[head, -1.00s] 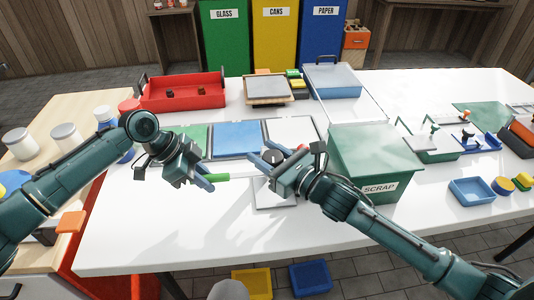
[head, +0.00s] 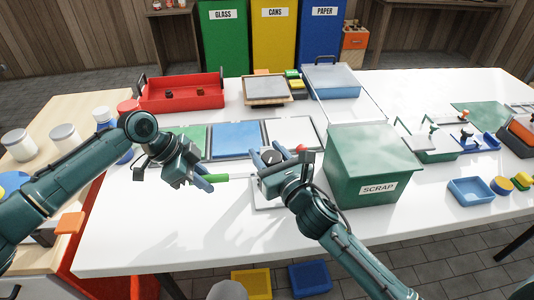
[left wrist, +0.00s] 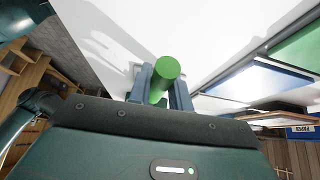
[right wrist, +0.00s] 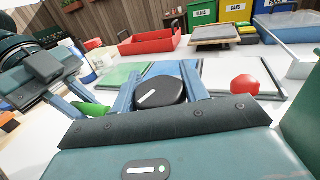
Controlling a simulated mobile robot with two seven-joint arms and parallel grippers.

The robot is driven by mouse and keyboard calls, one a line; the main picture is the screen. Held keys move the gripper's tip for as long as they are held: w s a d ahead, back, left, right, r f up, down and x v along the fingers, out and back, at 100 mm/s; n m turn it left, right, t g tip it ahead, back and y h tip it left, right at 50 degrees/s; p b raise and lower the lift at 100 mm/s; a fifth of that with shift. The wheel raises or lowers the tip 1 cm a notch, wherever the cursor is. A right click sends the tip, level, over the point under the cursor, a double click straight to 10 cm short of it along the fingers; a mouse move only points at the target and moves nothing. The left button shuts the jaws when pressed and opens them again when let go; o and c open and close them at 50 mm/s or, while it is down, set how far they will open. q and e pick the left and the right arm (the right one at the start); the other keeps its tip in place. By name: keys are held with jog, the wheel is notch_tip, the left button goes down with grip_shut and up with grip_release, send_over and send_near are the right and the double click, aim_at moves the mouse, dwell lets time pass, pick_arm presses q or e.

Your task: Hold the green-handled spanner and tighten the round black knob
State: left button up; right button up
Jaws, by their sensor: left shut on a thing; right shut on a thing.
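The green-handled spanner (head: 215,178) is held in my left gripper (head: 203,182) above the white table, left of the fixture. Its green handle (left wrist: 166,68) sits between the two fingers in the left wrist view. The spanner's far end is hard to make out. The round black knob (right wrist: 160,92) with a white mark on top sits between the fingers of my right gripper (right wrist: 160,88). In the head view the knob (head: 270,158) is partly hidden by my right gripper (head: 272,156), which is shut on it from the front.
A red ball-shaped part (right wrist: 245,84) is just right of the knob. The green SCRAP bin (head: 372,165) stands close to the right of my right arm. Green, blue (head: 237,139) and white mats lie behind. A red tray (head: 180,92) is at the back left.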

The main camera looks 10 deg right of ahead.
jog(key=shift+d+m+t+h, duration=0.1)
jog(key=shift+m+t+h, duration=0.3)
jog(key=shift+m+h, duration=1)
jog(key=shift+d+r+h, duration=0.1)
jog(key=shift+h, duration=0.3)
jog(key=o, duration=1)
jog(key=s+d, duration=0.1)
jog(key=s, duration=0.6)
jog(key=shift+s, duration=0.2)
